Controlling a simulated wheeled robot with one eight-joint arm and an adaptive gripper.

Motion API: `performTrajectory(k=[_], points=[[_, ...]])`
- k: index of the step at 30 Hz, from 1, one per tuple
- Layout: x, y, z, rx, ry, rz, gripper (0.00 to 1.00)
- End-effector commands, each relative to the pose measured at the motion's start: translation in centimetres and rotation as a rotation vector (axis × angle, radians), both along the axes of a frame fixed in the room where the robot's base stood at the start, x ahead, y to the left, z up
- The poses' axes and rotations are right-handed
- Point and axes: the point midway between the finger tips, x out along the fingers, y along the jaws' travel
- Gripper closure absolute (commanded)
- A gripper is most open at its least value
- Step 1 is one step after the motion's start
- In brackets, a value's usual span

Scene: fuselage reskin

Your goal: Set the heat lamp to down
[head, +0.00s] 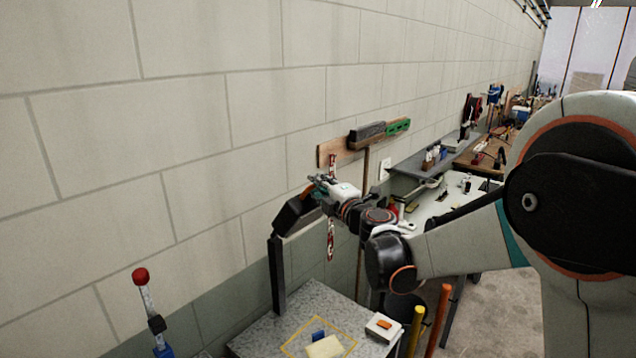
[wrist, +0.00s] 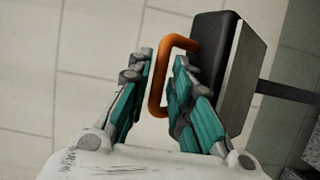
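The heat lamp (head: 295,214) is a dark box-shaped head on a dark upright post (head: 277,275) at the back of a speckled grey table. In the wrist view the lamp head (wrist: 211,50) is at the upper right, with an orange loop handle (wrist: 157,85) on its side. My gripper (head: 315,186) is at the lamp's upper end. In the wrist view my gripper (wrist: 163,80) has its teal fingers apart, one on each side of the orange handle. The handle lies between the fingertips. I cannot tell whether either finger touches it.
The speckled table (head: 262,338) bears a yellow-outlined square, a pale pad (head: 325,347), a small blue block (head: 319,336) and a white box with an orange top (head: 383,326). Yellow (head: 416,330) and orange posts (head: 438,320) stand to the right. The block wall is close behind the lamp.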

Motion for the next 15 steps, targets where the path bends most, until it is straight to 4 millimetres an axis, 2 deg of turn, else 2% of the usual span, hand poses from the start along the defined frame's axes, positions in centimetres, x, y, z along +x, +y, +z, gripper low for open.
performTrajectory(k=[4,13,14,15], points=[[0.84,0.54,0.01,0.0,0.0,0.001,0.8],[1.02,0.62,-0.04,0.0,0.0,0.0,0.8],[1.02,0.62,-0.04,0.0,0.0,0.0,0.82],[1.01,0.61,-0.04,0.0,0.0,0.0,0.92]])
